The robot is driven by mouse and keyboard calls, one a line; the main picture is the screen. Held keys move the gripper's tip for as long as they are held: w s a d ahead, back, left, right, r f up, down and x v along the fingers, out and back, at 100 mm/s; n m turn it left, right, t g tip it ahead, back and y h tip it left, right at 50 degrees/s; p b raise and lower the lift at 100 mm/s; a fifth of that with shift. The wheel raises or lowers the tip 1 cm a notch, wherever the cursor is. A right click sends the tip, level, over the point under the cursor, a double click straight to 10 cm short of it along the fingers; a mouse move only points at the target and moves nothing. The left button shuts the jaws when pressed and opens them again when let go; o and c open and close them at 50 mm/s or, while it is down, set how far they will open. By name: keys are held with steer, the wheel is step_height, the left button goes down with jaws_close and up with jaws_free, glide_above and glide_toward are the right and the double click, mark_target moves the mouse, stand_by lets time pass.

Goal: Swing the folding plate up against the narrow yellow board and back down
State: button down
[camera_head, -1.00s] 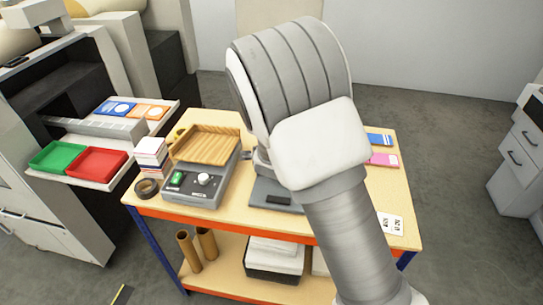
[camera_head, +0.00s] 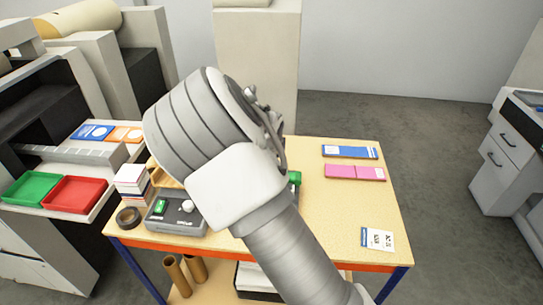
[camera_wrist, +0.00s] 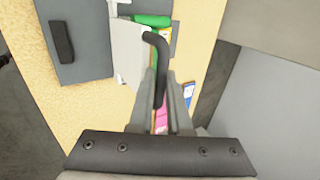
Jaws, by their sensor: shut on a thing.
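In the wrist view my gripper (camera_wrist: 161,98) is shut on a black bent handle (camera_wrist: 157,58). The handle reaches over a pale grey plate (camera_wrist: 129,52), which looks like the folding plate. It lies beside a darker grey base (camera_wrist: 84,28) with a black pad. A small strip of yellow-orange (camera_wrist: 166,44), possibly the narrow yellow board, shows past the plate beside a green part (camera_wrist: 152,20). The plate's exact tilt is hard to tell. In the head view my arm hides the gripper, handle and plate; only a bit of the green part (camera_head: 295,178) shows.
The tabletop (camera_head: 325,225) is clear to the right, apart from blue (camera_head: 350,152) and pink (camera_head: 355,172) strips and a white card (camera_head: 377,239). A grey control box (camera_head: 178,217), tape roll (camera_head: 129,217) and card stack (camera_head: 131,179) stand at left.

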stand_by(0.4)
steer(key=c, duration=0.9)
jaws_free()
steer(key=shift+s+f, duration=0.1)
steer(key=shift+o, duration=0.2)
steer(key=v, duration=1.7)
steer(key=shift+r, duration=0.45)
